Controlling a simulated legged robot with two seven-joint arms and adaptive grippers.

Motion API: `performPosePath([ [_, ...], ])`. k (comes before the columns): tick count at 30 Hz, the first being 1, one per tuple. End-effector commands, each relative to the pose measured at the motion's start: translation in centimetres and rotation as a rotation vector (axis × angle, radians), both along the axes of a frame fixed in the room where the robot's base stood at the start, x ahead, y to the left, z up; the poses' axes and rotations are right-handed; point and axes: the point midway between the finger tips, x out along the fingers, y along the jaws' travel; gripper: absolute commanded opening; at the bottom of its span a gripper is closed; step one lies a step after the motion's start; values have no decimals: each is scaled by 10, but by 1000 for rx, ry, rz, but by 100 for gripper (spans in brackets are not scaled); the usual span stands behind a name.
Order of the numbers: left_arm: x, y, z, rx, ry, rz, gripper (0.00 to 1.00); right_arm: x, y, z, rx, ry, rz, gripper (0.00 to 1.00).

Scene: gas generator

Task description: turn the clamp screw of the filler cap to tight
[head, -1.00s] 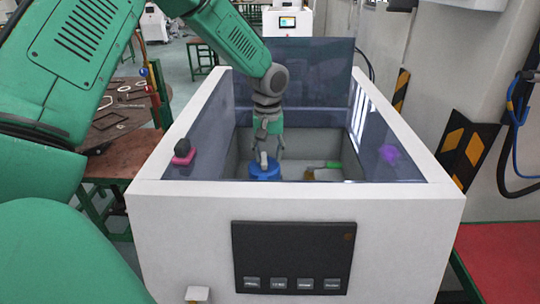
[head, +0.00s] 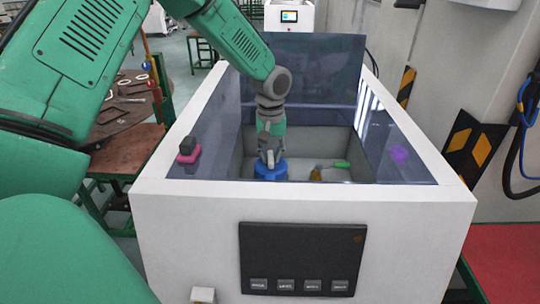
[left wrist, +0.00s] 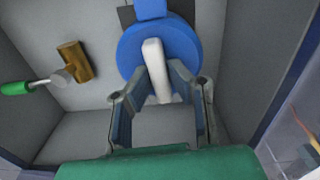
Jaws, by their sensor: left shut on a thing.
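The filler cap is a round blue cap (head: 270,172) on the floor of the open white box, near its front wall. In the left wrist view the blue cap (left wrist: 135,50) carries a pale bar-shaped clamp screw handle (left wrist: 156,68) across it. My left gripper (head: 270,158) reaches down into the box, right over the cap. In the left wrist view its fingertips (left wrist: 162,80) are on either side of the pale bar, shut on it. The bar slants slightly from upper left to lower right. The cap's lower part is hidden in the head view. My right gripper is in neither view.
A brass piece (left wrist: 75,62) with a green handle (left wrist: 16,88) lies beside the cap. Box walls (head: 300,190) surround my gripper closely. A black-and-pink knob (head: 188,150) is at the left wall. A dark panel (head: 300,258) is on the front.

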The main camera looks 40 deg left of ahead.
Motion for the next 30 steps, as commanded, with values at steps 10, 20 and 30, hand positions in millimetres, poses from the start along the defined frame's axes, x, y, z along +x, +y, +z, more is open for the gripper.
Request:
performPosePath([
  [10,0,0,0,3,2,-105,0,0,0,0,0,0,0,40],
  [20,-1,1,0,3,1,-382,0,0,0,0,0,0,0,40],
  [30,-1,2,0,2,-2,-705,0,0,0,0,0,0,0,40],
])
